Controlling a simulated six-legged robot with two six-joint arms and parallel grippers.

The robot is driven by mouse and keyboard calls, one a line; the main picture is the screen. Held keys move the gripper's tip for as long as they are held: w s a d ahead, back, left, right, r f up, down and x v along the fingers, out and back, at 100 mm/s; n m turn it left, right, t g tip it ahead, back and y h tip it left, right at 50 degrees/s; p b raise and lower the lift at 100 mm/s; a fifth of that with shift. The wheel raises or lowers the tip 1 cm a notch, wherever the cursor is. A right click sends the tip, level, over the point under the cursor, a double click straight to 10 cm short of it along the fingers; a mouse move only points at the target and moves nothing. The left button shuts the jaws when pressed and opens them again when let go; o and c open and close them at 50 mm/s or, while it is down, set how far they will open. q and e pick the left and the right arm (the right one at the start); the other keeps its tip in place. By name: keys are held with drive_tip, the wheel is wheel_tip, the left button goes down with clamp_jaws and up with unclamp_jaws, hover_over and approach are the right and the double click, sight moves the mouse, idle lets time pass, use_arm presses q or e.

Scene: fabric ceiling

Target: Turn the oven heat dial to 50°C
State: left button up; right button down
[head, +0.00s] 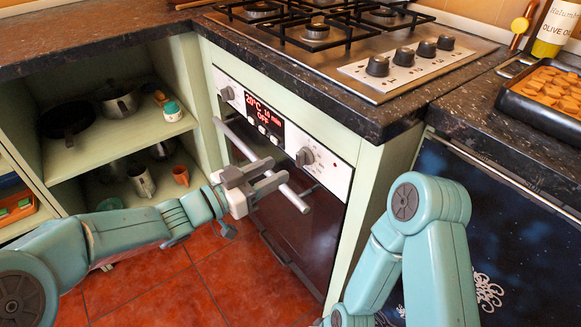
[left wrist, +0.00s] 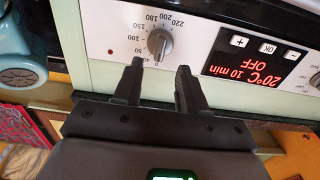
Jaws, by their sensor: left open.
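The oven heat dial (head: 305,156) is a grey round knob on the oven's white panel, right of the display. The display (head: 265,119) reads 20°C, 10 min, OFF. My left gripper (head: 270,177) is open and empty, in front of the oven by the handle. In the left wrist view its fingertips (left wrist: 158,72) point at the dial, one to each side, apart from it. My right gripper is out of view.
The oven handle bar (head: 292,197) crosses below the panel close to my left gripper. A second knob (head: 226,94) sits left of the display. The countertop edge (head: 378,128) overhangs the panel. Open shelves (head: 110,140) with pots are at the left.

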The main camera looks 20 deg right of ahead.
sight(297, 160)
use_arm(q)
drive_tip(key=b+x, duration=0.1)
drive_tip(key=x, duration=0.4)
drive_tip(key=shift+d, duration=0.25)
drive_tip(key=shift+w, duration=0.1)
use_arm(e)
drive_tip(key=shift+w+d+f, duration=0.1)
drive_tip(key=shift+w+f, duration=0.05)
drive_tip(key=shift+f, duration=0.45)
use_arm(q)
clamp_jaws()
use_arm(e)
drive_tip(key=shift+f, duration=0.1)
